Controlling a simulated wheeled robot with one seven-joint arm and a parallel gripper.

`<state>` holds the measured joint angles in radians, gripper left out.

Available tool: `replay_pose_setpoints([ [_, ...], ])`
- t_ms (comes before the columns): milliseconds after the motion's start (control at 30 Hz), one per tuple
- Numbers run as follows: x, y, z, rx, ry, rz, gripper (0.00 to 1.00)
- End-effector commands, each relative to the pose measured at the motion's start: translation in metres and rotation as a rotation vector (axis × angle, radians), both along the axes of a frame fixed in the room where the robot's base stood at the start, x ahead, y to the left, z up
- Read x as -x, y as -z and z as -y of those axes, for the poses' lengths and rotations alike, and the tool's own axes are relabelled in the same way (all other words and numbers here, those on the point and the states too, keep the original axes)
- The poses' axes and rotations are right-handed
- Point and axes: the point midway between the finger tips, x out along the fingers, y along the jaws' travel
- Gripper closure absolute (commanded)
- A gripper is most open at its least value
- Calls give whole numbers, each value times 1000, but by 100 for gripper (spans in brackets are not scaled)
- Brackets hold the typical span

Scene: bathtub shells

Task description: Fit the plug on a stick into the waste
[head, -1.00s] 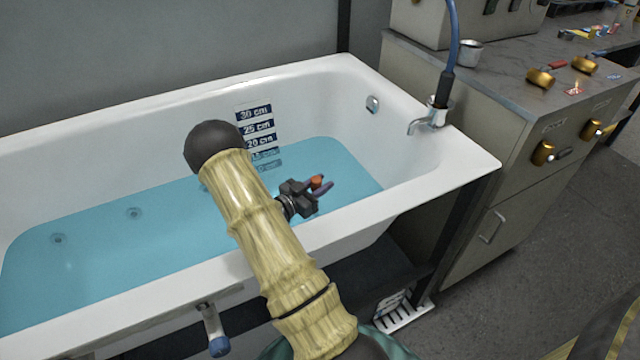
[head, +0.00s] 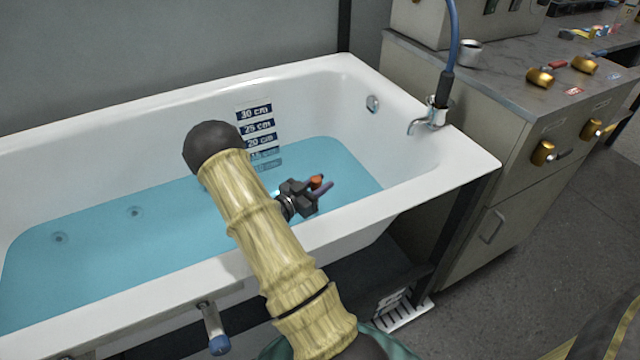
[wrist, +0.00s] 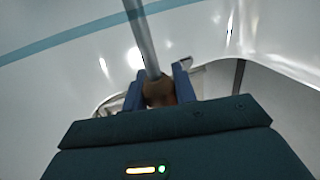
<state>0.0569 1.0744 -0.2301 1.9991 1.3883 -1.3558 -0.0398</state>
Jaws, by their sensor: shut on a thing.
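My gripper (head: 322,188) hangs over the water near the front right of the white bathtub (head: 440,165). It is shut on the stick's handle, which shows as an orange-brown end (head: 316,181) between the fingers. In the wrist view my gripper's blue fingers (wrist: 158,88) stand on both sides of the brown handle (wrist: 158,93). A grey stick (wrist: 143,40) runs from the handle to the top edge of the picture. The plug at its far end is out of view. I cannot see the waste in either view.
Blue water (head: 90,245) covers the tub floor. A depth scale (head: 256,128) is on the back wall, and a tap (head: 428,118) with a hose stands at the right end. A counter (head: 500,75) with gold knobs stands to the right.

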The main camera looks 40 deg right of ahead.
Motion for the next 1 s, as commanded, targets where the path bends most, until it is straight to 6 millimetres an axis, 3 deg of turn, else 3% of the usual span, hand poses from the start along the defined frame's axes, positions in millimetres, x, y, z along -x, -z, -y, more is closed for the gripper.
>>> replay_pose_setpoints([
  [1000,-1,12,1,1,0,0,100],
])
